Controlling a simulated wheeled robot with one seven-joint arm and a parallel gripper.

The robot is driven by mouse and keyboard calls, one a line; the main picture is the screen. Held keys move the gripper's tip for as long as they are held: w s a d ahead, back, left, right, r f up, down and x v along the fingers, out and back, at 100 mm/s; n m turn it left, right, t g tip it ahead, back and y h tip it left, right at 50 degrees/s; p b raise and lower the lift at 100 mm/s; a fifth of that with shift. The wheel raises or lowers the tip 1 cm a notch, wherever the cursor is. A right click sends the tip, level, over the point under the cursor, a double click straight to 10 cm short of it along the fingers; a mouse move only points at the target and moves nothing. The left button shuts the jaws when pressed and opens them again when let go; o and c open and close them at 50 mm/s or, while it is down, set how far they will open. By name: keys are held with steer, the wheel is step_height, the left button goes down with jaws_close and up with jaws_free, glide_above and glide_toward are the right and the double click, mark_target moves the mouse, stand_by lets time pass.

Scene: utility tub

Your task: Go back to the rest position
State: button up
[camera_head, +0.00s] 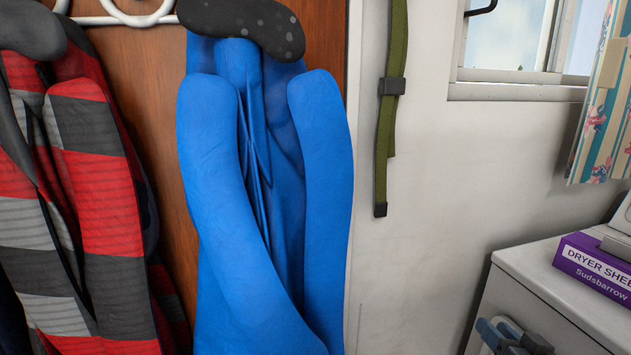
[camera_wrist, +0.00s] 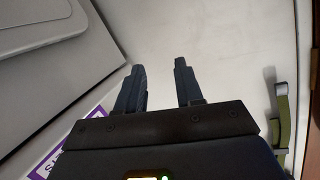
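My gripper (camera_wrist: 159,66) shows in the wrist view with its two dark fingers apart and nothing between them. Past the fingertips is a plain pale surface. A blue-grey and dark part at the bottom right of the head view, in front of the white cabinet or machine, looks like my gripper (camera_head: 510,335); it is cut off by the lower edge.
A blue jacket (camera_head: 225,170) and a red-and-grey striped one (camera_head: 100,200) hang on hooks at left. A green strap (camera_head: 390,90) hangs on the white wall, below-left of a window (camera_head: 510,45). A purple dryer sheet box (camera_head: 595,262) sits on the white top (camera_head: 530,265) at right.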

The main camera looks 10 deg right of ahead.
steer(key=s+a+f+n, duration=0.1)
steer(key=s+a+f, duration=0.2)
steer(key=s+a, duration=0.5)
steer(key=s+a+f+n, duration=0.1)
steer(key=s+a+f, duration=0.1)
steer(key=s+a, duration=0.65)
steer(key=s+a+r+n+y, duration=0.1)
steer(key=s+r, duration=0.4)
steer(key=s, duration=0.5)
steer(key=s+a+r+n+y, duration=0.2)
steer(key=s+a+r, duration=0.1)
steer(key=s, duration=0.7)
steer(key=shift+r+n, duration=0.4)
steer(key=shift+r, duration=0.45)
